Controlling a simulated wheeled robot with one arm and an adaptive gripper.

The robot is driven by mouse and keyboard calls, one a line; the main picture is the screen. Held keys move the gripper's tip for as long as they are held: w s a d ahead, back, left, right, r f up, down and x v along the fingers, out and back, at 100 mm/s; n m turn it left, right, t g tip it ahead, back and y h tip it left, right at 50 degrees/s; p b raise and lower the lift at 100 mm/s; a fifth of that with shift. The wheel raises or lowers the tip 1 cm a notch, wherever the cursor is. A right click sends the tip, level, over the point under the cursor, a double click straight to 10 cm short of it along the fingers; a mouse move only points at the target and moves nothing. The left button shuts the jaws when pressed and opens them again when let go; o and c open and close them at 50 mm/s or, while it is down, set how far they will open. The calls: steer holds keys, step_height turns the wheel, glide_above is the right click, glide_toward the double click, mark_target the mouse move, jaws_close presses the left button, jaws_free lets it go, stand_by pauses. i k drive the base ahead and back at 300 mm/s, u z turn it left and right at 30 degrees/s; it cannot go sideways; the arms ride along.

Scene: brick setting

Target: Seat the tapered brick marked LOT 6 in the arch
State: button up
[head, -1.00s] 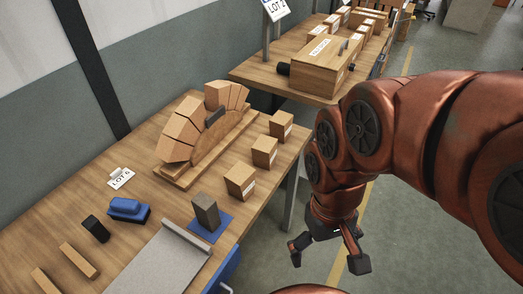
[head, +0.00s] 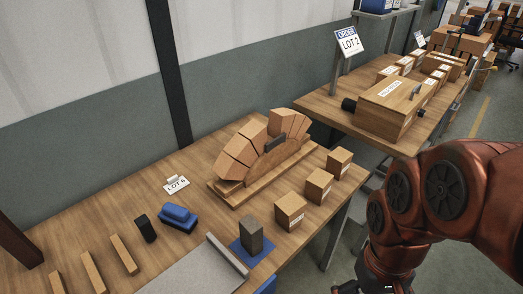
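The arch (head: 234,155) is a row of tapered wooden bricks over a curved wooden former (head: 268,163) on a wooden base. A dark block (head: 275,143) sits against its front near the top. Three loose wooden bricks stand in a row to its right: a near one (head: 290,211), a middle one (head: 318,186) and a far one (head: 340,162). Their labels are too small to read. A LOT 6 card (head: 176,184) stands on the table left of the arch. My gripper is below the bottom edge of the head view, at the lower right; its fingers cannot be made out.
A dark grey block (head: 251,235) stands on a blue mat at the table's front. A blue tool (head: 178,217), a black object (head: 145,228) and wooden strips (head: 123,254) lie at left.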

mark_target(262, 154)
steer(key=k, duration=0.5)
steer(key=z, duration=0.7)
steer(key=i, duration=0.85)
steer(key=u, duration=2.25)
